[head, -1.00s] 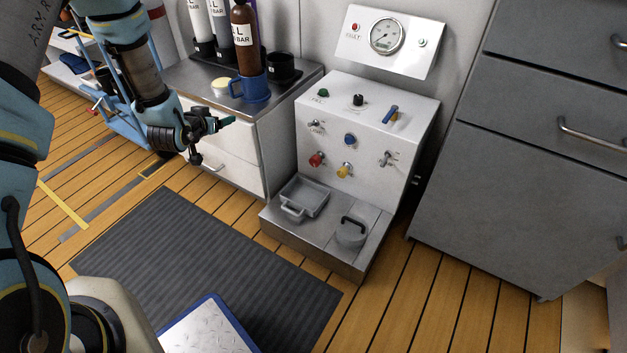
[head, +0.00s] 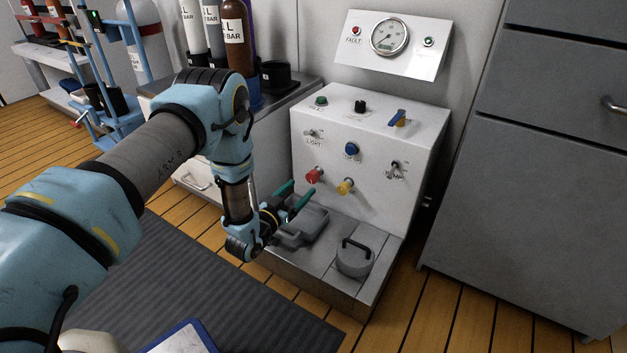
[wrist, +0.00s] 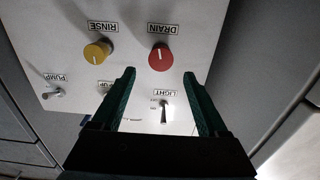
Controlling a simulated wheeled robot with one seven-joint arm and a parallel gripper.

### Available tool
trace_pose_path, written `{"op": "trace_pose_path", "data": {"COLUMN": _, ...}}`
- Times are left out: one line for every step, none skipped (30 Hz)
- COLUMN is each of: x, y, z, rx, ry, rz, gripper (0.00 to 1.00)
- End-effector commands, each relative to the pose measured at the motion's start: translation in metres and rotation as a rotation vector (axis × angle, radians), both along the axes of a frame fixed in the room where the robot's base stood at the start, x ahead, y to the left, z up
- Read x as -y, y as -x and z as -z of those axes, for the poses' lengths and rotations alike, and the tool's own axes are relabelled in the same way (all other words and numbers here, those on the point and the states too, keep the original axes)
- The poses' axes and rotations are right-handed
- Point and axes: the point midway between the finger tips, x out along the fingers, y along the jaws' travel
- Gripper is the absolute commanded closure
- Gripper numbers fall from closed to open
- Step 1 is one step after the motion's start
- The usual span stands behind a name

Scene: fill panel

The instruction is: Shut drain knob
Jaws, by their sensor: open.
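The drain knob is the red knob (wrist: 160,56) under the DRAIN label in the wrist view, where the picture is upside down. In the head view the red knob (head: 314,175) sits low on the left of the white panel's front face. My gripper (head: 303,193) is open and empty, its green fingers pointing at the panel just below and left of the red knob. In the wrist view my gripper (wrist: 160,95) has its two fingers apart, with the red knob beyond them, roughly between and ahead of the tips. No contact shows.
The yellow rinse knob (head: 345,186) is close to the right of the red knob. The light switch (head: 311,133), blue knob (head: 351,149) and pump switch (head: 395,166) are above.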

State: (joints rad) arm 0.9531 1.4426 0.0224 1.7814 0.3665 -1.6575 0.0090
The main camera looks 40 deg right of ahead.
Motion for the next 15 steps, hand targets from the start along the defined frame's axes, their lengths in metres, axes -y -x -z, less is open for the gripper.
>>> {"op": "trace_pose_path", "data": {"x": 0.010, "y": -0.002, "z": 0.003, "rx": 0.003, "ry": 0.003, "rz": 0.002, "gripper": 0.23}}
{"op": "trace_pose_path", "data": {"x": 0.016, "y": -0.004, "z": 0.003, "rx": 0.003, "ry": 0.003, "rz": 0.002, "gripper": 0.23}}
{"op": "trace_pose_path", "data": {"x": 0.024, "y": -0.006, "z": 0.003, "rx": 0.002, "ry": 0.004, "rz": 0.001, "gripper": 0.23}}
{"op": "trace_pose_path", "data": {"x": 0.029, "y": -0.007, "z": 0.003, "rx": 0.002, "ry": 0.004, "rz": 0.001, "gripper": 0.23}}
{"op": "trace_pose_path", "data": {"x": 0.035, "y": -0.009, "z": 0.003, "rx": 0.002, "ry": 0.003, "rz": 0.001, "gripper": 0.23}}
{"op": "trace_pose_path", "data": {"x": 0.041, "y": -0.010, "z": 0.003, "rx": 0.002, "ry": 0.001, "rz": 0.001, "gripper": 0.23}}
{"op": "trace_pose_path", "data": {"x": 0.046, "y": -0.012, "z": 0.003, "rx": 0.003, "ry": 0.002, "rz": 0.001, "gripper": 0.23}}
{"op": "trace_pose_path", "data": {"x": 0.051, "y": -0.013, "z": 0.003, "rx": 0.001, "ry": 0.002, "rz": 0.001, "gripper": 0.23}}
{"op": "trace_pose_path", "data": {"x": 0.056, "y": -0.015, "z": 0.002, "rx": 0.001, "ry": 0.002, "rz": 0.001, "gripper": 0.23}}
{"op": "trace_pose_path", "data": {"x": 0.060, "y": -0.016, "z": 0.002, "rx": 0.001, "ry": 0.002, "rz": 0.000, "gripper": 0.23}}
{"op": "trace_pose_path", "data": {"x": 0.063, "y": -0.017, "z": 0.002, "rx": 0.000, "ry": 0.001, "rz": 0.000, "gripper": 0.23}}
{"op": "trace_pose_path", "data": {"x": 0.067, "y": -0.018, "z": 0.002, "rx": 0.000, "ry": 0.001, "rz": 0.000, "gripper": 0.23}}
{"op": "trace_pose_path", "data": {"x": 0.070, "y": -0.019, "z": 0.001, "rx": 0.001, "ry": 0.001, "rz": 0.000, "gripper": 0.23}}
{"op": "trace_pose_path", "data": {"x": 0.072, "y": -0.019, "z": 0.001, "rx": 0.001, "ry": 0.000, "rz": -0.001, "gripper": 0.23}}
{"op": "trace_pose_path", "data": {"x": 0.074, "y": -0.020, "z": 0.001, "rx": 0.001, "ry": -0.001, "rz": -0.001, "gripper": 0.23}}
